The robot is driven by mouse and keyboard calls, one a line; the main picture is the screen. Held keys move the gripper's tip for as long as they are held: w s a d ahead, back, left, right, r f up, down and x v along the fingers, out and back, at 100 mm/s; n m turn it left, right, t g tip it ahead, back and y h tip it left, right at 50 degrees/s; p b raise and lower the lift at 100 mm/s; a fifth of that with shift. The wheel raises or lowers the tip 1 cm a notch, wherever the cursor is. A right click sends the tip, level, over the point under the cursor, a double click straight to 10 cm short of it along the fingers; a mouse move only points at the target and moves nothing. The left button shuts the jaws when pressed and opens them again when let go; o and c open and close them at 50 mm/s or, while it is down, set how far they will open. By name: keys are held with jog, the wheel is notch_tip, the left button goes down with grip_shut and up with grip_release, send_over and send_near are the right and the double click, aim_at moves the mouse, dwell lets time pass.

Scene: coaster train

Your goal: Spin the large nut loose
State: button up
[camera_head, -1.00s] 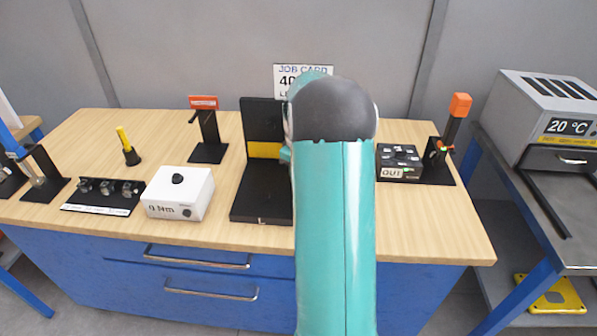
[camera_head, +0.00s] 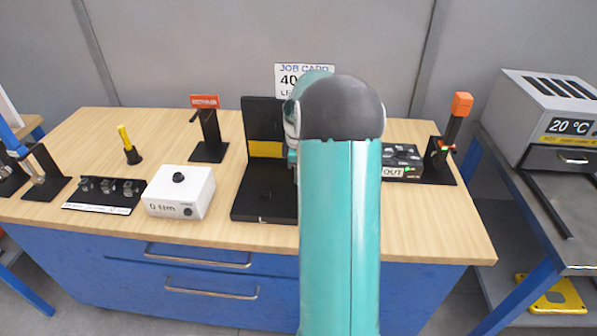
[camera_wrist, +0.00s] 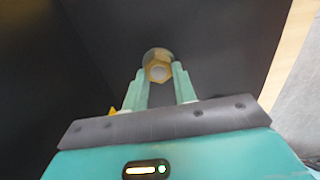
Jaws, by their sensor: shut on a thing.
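In the wrist view a large brass-coloured nut (camera_wrist: 159,70) with a pale centre sits in front of a dark surface. My gripper (camera_wrist: 160,76) has its two teal fingers shut on the nut, one finger on each side. In the head view my arm hides the gripper and the nut. The black fixture (camera_head: 262,200) with its upright plate and yellow band stands on the bench, left of my arm and partly behind it.
The wooden bench (camera_head: 420,225) also holds a white box with a knob (camera_head: 180,191), a socket rack (camera_head: 103,194), a red-topped stand (camera_head: 208,135), a black OUT tray (camera_head: 403,162) and an orange-topped tool stand (camera_head: 440,162). A grey oven (camera_head: 548,110) stands at right.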

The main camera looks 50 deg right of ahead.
jog(key=shift+s+f, duration=0.1)
jog(key=shift+f, duration=0.1)
jog(key=o, duration=1)
jog(key=shift+r, duration=0.1)
jog(key=shift+r, duration=0.1)
notch_tip(320, 180, up, 14)
jog(key=shift+f, duration=0.2)
